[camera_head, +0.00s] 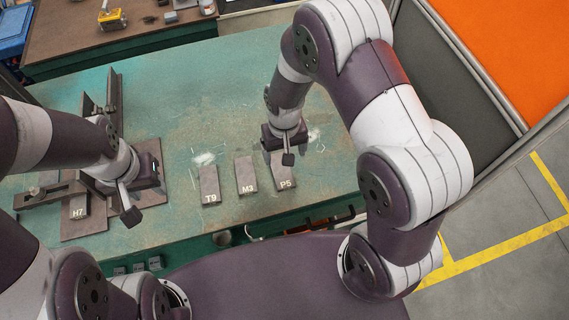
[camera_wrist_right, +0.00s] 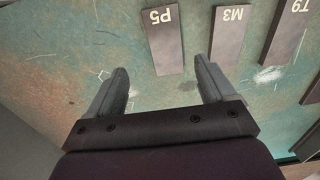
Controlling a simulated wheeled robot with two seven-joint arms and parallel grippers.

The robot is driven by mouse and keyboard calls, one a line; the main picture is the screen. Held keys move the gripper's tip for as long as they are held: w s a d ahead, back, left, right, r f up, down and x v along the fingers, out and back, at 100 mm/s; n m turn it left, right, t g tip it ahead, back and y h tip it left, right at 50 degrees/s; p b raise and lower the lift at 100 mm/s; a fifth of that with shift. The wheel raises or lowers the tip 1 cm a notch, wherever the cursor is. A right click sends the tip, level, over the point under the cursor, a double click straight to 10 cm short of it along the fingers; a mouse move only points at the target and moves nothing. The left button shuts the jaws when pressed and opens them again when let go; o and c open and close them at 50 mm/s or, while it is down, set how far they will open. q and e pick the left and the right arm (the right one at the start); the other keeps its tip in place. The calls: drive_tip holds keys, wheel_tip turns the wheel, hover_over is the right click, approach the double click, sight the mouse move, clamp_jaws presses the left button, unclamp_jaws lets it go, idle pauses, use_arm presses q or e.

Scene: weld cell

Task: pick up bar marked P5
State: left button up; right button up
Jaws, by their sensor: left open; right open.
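The bar marked P5 (camera_head: 285,174) lies flat on the green table, the rightmost of three dark grey bars in the head view. In the right wrist view the P5 bar (camera_wrist_right: 163,40) lies between the lines of the two fingers, its near end just ahead of the fingertips. My right gripper (camera_wrist_right: 163,78) is open and empty; in the head view it (camera_head: 287,152) hangs over the far end of P5 and hides part of it. My left gripper (camera_head: 130,212) is open at the left, beside the fixture with the H7 bar (camera_head: 78,207).
Bars M3 (camera_head: 245,175) and T9 (camera_head: 209,185) lie left of P5; M3 (camera_wrist_right: 228,35) is close to one finger in the wrist view. A dark angled fixture (camera_head: 98,110) stands at the table's left. The table's (camera_head: 200,90) middle back is clear.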

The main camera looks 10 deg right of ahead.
sight(282, 171)
drive_tip(key=f, duration=0.8)
drive_tip(key=shift+s+a+p, duration=0.15)
drive_tip(key=shift+a+p, duration=0.2)
drive_tip(key=shift+a, duration=0.05)
drive_tip(key=shift+s+a+r, duration=0.1)
drive_tip(key=shift+r, duration=0.05)
drive_tip(key=shift+c, duration=0.9)
drive_tip(key=c, duration=0.9)
